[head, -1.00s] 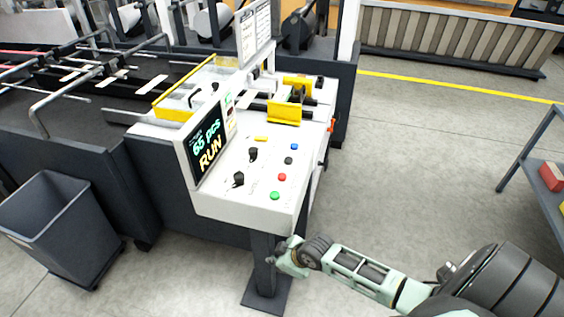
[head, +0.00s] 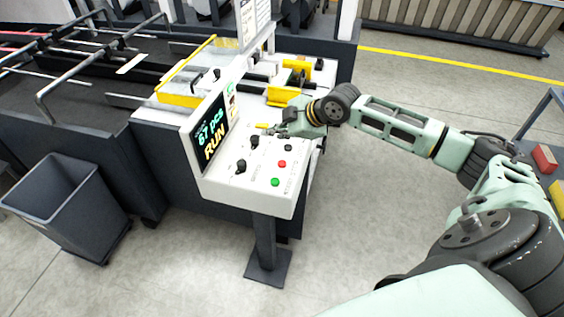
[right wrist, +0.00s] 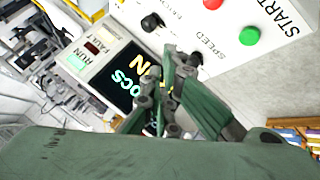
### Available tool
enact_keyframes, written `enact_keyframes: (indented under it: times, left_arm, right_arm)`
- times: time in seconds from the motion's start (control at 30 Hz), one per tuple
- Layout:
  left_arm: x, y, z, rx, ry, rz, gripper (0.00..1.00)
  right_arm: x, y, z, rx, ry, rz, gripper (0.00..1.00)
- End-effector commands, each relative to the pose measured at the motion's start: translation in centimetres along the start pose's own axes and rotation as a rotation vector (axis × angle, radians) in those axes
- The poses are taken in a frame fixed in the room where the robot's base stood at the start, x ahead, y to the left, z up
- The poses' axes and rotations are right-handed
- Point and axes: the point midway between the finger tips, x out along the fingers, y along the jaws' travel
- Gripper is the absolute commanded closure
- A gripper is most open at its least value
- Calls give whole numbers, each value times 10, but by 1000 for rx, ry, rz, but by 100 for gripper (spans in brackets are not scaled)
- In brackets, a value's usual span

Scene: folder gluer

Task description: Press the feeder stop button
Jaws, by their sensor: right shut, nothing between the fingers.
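The white control panel (head: 258,185) carries a red button (head: 282,163), a green button (head: 275,182) and a black button (head: 288,148). I cannot read in the head view which is the feeder stop button. My right gripper (head: 272,130) is shut and empty, above the panel's back part near a small yellow piece, behind the red button. The blue button is hidden by the gripper. In the right wrist view the gripper (right wrist: 178,58) is in front of the display; the red button (right wrist: 213,3) is cut by the top edge, and the green button (right wrist: 249,36) is marked START. My left gripper is not in view.
Two black knobs (head: 240,166) stand on the panel left of the buttons. The tilted display (head: 210,135) reads 67 pcs RUN. Yellow guards (head: 284,95) stand behind the gripper. A grey bin (head: 68,205) is at the left. A shelf with a red box (head: 544,158) is at the right.

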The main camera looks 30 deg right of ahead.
Motion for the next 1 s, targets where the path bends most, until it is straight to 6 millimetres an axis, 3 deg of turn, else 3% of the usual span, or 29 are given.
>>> enact_keyframes:
  times: [0.37, 0.83, 1.0]
  left_arm:
    - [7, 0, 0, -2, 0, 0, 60]
    - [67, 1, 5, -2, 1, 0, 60]
    - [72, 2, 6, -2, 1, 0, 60]
  right_arm:
    - [5, -4, 4, 1, -1, -1, 100]
    - [47, -36, 34, 0, -1, -1, 100]
    - [58, -43, 42, 1, -1, -1, 100]
